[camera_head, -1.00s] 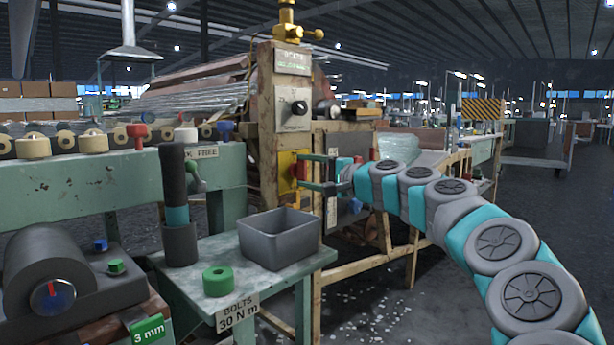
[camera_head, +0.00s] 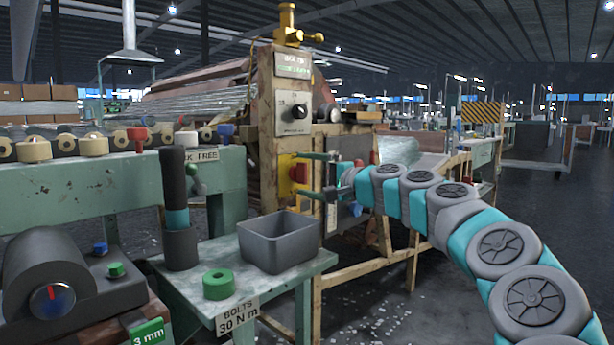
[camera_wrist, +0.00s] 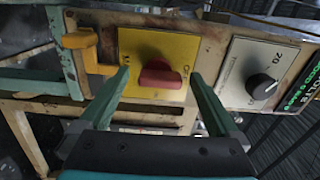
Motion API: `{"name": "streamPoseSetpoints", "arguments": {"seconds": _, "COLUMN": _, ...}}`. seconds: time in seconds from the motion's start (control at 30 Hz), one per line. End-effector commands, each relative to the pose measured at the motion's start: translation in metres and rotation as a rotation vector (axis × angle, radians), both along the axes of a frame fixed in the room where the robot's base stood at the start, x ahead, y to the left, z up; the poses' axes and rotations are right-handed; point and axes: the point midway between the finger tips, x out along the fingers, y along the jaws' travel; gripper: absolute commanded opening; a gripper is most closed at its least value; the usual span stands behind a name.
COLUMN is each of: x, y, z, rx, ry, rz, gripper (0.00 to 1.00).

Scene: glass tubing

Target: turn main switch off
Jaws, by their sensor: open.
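The main switch is a red knob (camera_wrist: 160,78) on a yellow plate (camera_wrist: 135,42). Its bar lies across the wrist view, its long way running from one finger toward the other. Small lettering on the plate is hard to read. In the head view the red knob (camera_head: 299,172) shows on the machine's side post. My gripper (camera_wrist: 160,76) is open, its fingertips on either side of the knob with gaps showing; I cannot tell how deep they reach. In the head view my gripper (camera_head: 308,173) faces the plate, one finger above and one below the knob.
A grey dial panel (camera_wrist: 255,72) with a black knob sits beside the yellow plate. A yellow bracket (camera_wrist: 82,45) is on its other side. A grey bin (camera_head: 278,243) and a green ring (camera_head: 219,284) stand on the small table (camera_head: 180,288) below.

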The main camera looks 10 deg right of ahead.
Motion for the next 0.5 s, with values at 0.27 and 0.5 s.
{"name": "streamPoseSetpoints", "arguments": {"seconds": 0.27, "x": -0.028, "y": -0.021, "z": 0.002, "rx": 0.003, "ry": -0.001, "rz": 0.000, "gripper": 0.97}}
{"name": "streamPoseSetpoints", "arguments": {"seconds": 0.5, "x": -0.055, "y": -0.040, "z": 0.001, "rx": 0.001, "ry": -0.001, "rz": 0.000, "gripper": 0.97}}
